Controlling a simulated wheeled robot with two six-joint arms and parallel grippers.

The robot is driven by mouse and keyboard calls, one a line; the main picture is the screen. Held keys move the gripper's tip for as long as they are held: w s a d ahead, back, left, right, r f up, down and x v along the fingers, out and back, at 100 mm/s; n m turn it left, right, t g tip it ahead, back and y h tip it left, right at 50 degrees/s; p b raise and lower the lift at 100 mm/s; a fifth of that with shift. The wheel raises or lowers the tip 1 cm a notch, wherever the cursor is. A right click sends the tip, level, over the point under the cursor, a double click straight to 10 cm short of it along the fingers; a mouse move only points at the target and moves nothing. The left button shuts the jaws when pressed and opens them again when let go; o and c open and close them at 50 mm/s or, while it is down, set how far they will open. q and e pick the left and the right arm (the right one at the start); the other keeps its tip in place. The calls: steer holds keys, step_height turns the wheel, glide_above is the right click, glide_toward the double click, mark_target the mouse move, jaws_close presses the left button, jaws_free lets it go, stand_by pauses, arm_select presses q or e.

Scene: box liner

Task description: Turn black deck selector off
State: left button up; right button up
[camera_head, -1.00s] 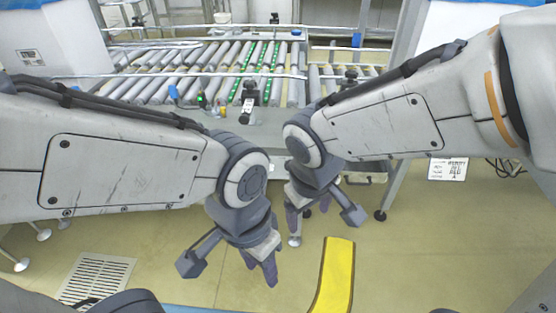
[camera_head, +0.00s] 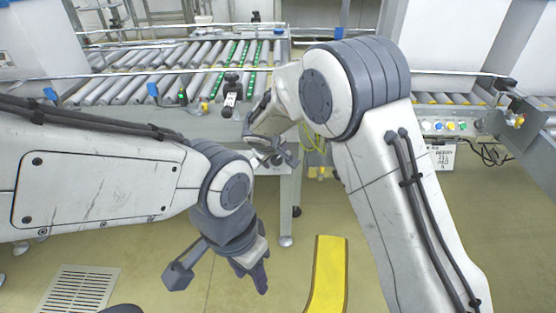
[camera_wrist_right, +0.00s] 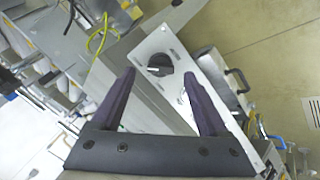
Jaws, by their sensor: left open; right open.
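In the right wrist view, a black rotary selector (camera_wrist_right: 160,65) sits on a pale metal panel (camera_wrist_right: 155,42). A short white mark shows on the left part of its knob. My right gripper (camera_wrist_right: 158,76) is open, its two dark fingers spread to either side of the selector's line; I cannot tell the remaining distance. In the head view my right gripper (camera_head: 278,153) is at the conveyor's front edge, and the selector is not discernible there. My left gripper (camera_head: 256,274) is open and empty, low over the floor.
A roller conveyor (camera_head: 180,75) spans the back. A control strip with coloured buttons (camera_head: 448,126) is on the right. A yellow floor strip (camera_head: 328,275) lies in front. A yellow cable (camera_wrist_right: 102,35) hangs near the panel in the wrist view.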

mark_target(277, 160)
steer(key=shift+x, duration=1.35)
jaws_close()
